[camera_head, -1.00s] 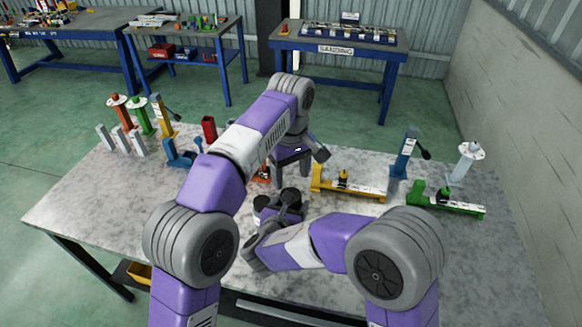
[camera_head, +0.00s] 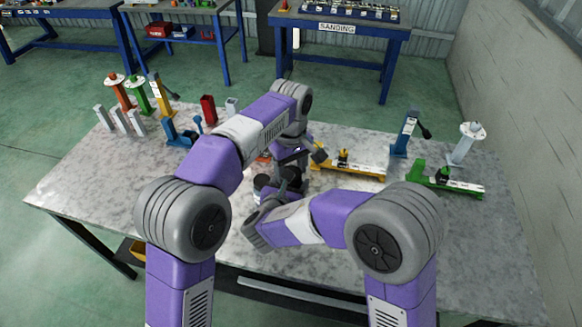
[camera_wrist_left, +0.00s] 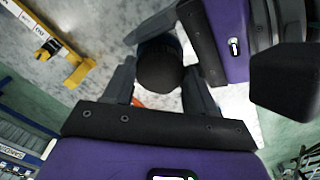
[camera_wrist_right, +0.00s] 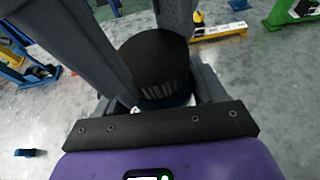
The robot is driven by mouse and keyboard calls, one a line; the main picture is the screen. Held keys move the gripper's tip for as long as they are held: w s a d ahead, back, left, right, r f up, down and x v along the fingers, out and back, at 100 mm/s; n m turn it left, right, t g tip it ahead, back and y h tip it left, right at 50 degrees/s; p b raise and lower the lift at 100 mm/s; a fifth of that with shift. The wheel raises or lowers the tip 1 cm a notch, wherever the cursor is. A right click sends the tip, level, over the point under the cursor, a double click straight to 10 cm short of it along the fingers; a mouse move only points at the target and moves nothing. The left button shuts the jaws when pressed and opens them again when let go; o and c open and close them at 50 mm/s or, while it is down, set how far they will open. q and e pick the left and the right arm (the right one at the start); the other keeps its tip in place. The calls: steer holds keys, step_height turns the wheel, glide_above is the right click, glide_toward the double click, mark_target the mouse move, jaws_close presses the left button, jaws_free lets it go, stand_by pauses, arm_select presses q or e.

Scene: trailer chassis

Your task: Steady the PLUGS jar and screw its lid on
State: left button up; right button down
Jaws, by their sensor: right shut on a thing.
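The black ribbed round lid (camera_wrist_right: 155,62) sits upright on top of the PLUGS jar in the right wrist view. The jar below it is mostly hidden, and I cannot tell whether the lid is threaded on. My right gripper (camera_wrist_right: 155,98) is shut on the jar from the side, low on it. My left gripper (camera_wrist_left: 162,85) is above, with its fingers on either side of the lid (camera_wrist_left: 160,66); it looks open. In the head view, my left gripper (camera_head: 290,158) is over my right gripper (camera_head: 278,186), and the arms hide the jar.
A yellow clamp-like part (camera_head: 345,165) and a green one (camera_head: 445,182) lie to the right. A blue upright post (camera_head: 405,135) and a white post (camera_head: 466,142) stand behind. Coloured posts (camera_head: 138,95) and a red cup (camera_head: 208,108) stand at left. The front right tabletop is clear.

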arm_select(q)
steer(key=c, duration=0.4)
steer(key=m, duration=0.6)
steer(key=shift+m, duration=0.4)
steer(key=m, duration=0.4)
steer(key=shift+d, duration=0.1)
steer(key=m, duration=0.5)
steer(key=o, duration=1.2)
steer(key=shift+o, duration=0.2)
step_height(320, 180, up, 12)
